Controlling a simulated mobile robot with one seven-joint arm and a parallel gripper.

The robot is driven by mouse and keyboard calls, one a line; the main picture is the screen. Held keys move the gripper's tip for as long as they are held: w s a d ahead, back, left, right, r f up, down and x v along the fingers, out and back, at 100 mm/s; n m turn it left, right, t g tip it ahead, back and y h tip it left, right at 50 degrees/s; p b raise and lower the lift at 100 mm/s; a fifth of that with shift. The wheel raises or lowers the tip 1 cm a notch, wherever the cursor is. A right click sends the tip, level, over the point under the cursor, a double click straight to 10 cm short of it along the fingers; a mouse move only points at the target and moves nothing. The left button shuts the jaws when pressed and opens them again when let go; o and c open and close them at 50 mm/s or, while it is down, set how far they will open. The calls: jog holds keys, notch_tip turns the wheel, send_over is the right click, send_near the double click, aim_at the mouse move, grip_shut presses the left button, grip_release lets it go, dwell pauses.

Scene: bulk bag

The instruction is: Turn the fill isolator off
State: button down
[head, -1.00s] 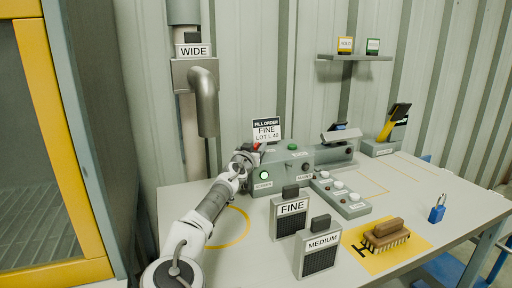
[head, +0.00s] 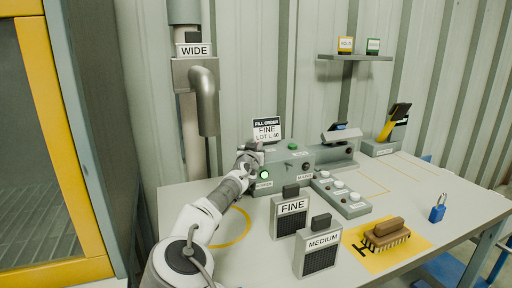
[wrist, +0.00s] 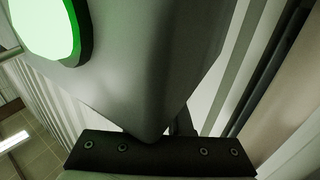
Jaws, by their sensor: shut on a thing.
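The grey control box (head: 290,172) stands at the back of the table, with a lit green lamp (head: 264,175) at its left front. My gripper (head: 250,157) is at the box's left end, next to the lamp and below the fill order card (head: 266,130). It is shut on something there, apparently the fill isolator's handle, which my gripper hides. In the wrist view, the green lamp (wrist: 42,25) glows at upper left, the grey box (wrist: 150,60) fills the middle, and a dark bar of my gripper (wrist: 160,155) lies at the bottom edge. The fingertips do not show clearly.
FINE (head: 290,214) and MEDIUM (head: 319,252) screens stand at the table's front. A button panel (head: 340,196), a brush (head: 386,233) and a blue padlock (head: 437,209) lie to the right.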

jog(key=shift+d+n+y, duration=0.45)
jog(key=shift+n+y, duration=0.15)
jog(key=shift+y, duration=0.5)
jog(key=shift+p, duration=0.4)
jog(key=shift+n+y, duration=0.4)
jog(key=shift+y, duration=0.1)
jog(key=shift+f+n+y+p, duration=0.1)
jog(key=shift+n+y+p, duration=0.3)
jog(key=shift+y, duration=0.2)
jog(key=shift+a+y, duration=0.25)
jog(key=shift+y, duration=0.15)
jog(key=c, duration=0.8)
grip_release()
jog(key=shift+c, duration=0.2)
jog(key=shift+a, duration=0.15)
